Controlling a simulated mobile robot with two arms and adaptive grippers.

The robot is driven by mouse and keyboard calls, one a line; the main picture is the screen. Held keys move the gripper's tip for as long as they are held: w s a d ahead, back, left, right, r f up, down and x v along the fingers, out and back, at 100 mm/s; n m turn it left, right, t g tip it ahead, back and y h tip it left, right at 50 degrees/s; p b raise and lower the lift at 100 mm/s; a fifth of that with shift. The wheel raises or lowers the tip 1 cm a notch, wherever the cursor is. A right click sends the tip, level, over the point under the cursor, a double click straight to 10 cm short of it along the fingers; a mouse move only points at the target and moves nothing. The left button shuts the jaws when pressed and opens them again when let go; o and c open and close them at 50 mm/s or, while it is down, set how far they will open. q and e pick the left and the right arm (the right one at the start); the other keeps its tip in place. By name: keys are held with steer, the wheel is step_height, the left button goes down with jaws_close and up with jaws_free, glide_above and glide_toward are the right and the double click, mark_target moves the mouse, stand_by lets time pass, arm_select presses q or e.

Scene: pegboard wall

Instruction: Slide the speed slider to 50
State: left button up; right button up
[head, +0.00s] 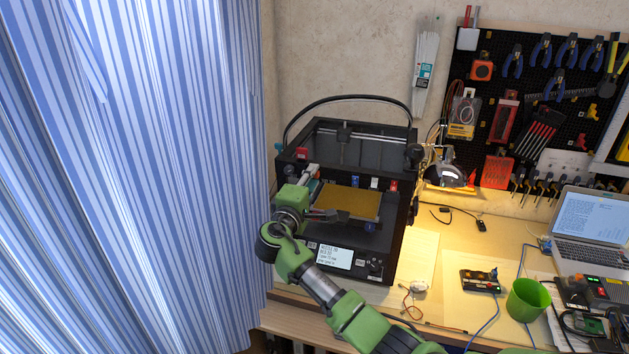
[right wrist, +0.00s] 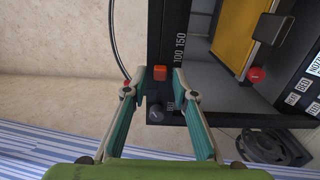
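The speed slider's orange knob (right wrist: 160,72) shows in the right wrist view on the dark edge of the printer. The printed marks 100 and 150 (right wrist: 179,48) stand beyond it; a 50 mark is not readable. My right gripper (right wrist: 158,78) is open, with one fingertip on either side of the orange knob; contact is not clear. My left gripper is not in view.
The printer's yellow bed (head: 346,203) and lit screen (head: 333,257) are close to my right arm. A dark knob (right wrist: 155,112) sits below the orange one. A striped curtain (head: 130,180) hangs left. A green cup (head: 527,300) and laptop (head: 590,228) stand right.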

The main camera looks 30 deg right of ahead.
steer(key=shift+w, duration=0.1)
steer(key=v, duration=1.2)
steer(key=shift+f, duration=0.1)
